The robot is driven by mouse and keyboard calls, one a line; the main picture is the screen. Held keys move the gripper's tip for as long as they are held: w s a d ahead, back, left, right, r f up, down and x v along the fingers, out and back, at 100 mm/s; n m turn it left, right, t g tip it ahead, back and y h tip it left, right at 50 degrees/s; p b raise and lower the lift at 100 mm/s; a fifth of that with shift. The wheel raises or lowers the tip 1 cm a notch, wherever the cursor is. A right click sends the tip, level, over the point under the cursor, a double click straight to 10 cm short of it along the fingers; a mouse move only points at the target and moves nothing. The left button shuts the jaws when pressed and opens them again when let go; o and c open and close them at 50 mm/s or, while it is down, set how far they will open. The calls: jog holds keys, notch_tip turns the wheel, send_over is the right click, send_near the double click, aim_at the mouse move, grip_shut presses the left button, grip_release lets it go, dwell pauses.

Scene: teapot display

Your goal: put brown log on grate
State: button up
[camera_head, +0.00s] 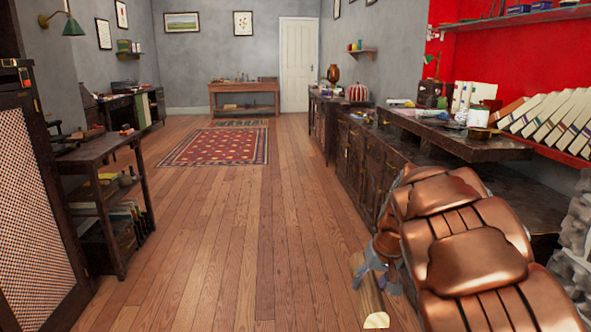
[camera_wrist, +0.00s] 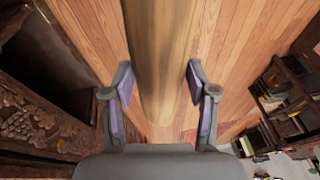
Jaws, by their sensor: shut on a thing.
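The brown log (camera_head: 367,297) is held low at the right of the head view, with its pale cut end toward the camera. In the wrist view the log (camera_wrist: 160,55) runs lengthwise between the two fingers. My gripper (camera_head: 378,268) is shut on it, and the gripper also shows in the wrist view (camera_wrist: 158,92). Part of the log is hidden behind my arm in the head view. I cannot make out a grate in either view.
A long dark cabinet (camera_head: 355,150) lines the right wall, close to my arm. Pale grey stonework (camera_head: 577,225) stands at the right edge. A dark shelf (camera_head: 108,190) is at the left. Bare wooden floor (camera_head: 220,235) is clear in the middle, with a red rug (camera_head: 215,147) beyond.

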aim_at(372, 286)
jog(key=w+a+p+v, duration=0.1)
jog(key=p+v, duration=0.6)
jog(key=p, duration=0.3)
jog(key=a+p+v, duration=0.1)
jog(key=p+v, duration=0.6)
jog(key=p, duration=0.3)
jog(key=w+a+r+p+v, duration=0.1)
jog(key=p+v, duration=0.6)
jog(key=p, duration=0.4)
jog(key=shift+w+a+r, duration=0.15)
jog(key=shift+w+a, duration=0.05)
jog(key=shift+w, duration=0.2)
jog(key=shift+s+d+r+p, duration=0.15)
jog(key=shift+r+p, duration=0.5)
jog(key=shift+p, duration=0.3)
